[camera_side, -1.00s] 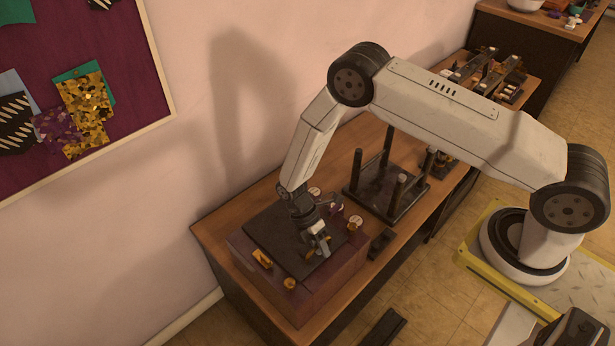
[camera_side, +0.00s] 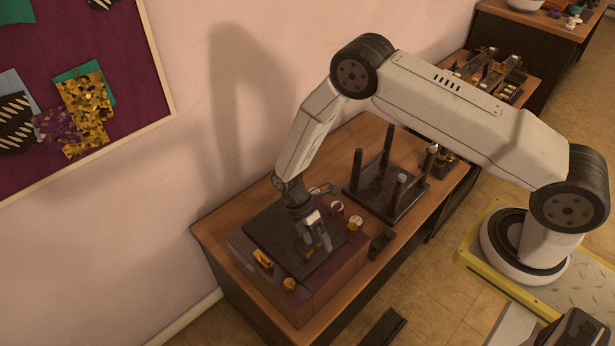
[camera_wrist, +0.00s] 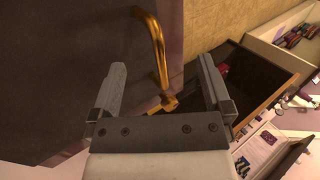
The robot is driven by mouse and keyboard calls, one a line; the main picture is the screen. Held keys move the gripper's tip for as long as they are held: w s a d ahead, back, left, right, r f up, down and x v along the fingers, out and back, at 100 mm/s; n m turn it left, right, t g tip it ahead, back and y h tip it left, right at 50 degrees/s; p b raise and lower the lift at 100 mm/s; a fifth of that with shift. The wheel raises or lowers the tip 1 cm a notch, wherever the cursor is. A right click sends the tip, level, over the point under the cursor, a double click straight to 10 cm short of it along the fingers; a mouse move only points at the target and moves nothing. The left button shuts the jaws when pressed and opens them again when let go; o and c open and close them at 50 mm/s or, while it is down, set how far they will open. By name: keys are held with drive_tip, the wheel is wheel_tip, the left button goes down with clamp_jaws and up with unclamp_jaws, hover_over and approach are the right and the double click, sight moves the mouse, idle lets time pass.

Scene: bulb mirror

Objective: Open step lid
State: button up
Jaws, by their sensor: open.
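A low purple box (camera_side: 330,281) stands on the wooden bench, with a flat dark lid (camera_side: 272,232) lying on its top. A brass handle (camera_side: 262,258) and a round brass knob (camera_side: 290,284) are on the near side of the box top. My gripper (camera_side: 316,246) points down over the dark lid. In the wrist view my gripper (camera_wrist: 162,65) is open, and a bent brass bar (camera_wrist: 155,45) shows between the two fingers, apparently untouched. I cannot tell which brass part of the box this is. The fingers' gap to the lid is unclear.
Pale-faced round knobs (camera_side: 355,222) sit at the box's right edge. A dark stand with upright posts (camera_side: 376,198) is right behind the box on the bench. The wall is close on the left. An open wooden compartment (camera_wrist: 262,80) shows right in the wrist view.

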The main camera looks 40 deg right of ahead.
drive_tip(key=shift+v, duration=2.25)
drive_tip(key=shift+r, duration=0.15)
drive_tip(key=shift+d+r+m, duration=0.2)
drive_tip(key=shift+r+m, duration=0.1)
drive_tip(key=shift+r, duration=0.2)
drive_tip(key=s+d+r+m+t, duration=0.3)
drive_tip(key=r+m, duration=0.2)
drive_tip(key=r, duration=0.2)
drive_tip(key=s+d+r+m+t, duration=0.3)
drive_tip(key=r+m, duration=0.3)
drive_tip(key=r, duration=0.1)
drive_tip(key=s+d+r+m+t, duration=0.3)
drive_tip(key=s+r+m, duration=0.1)
drive_tip(key=r+m, duration=0.2)
drive_tip(key=shift+r, duration=0.55)
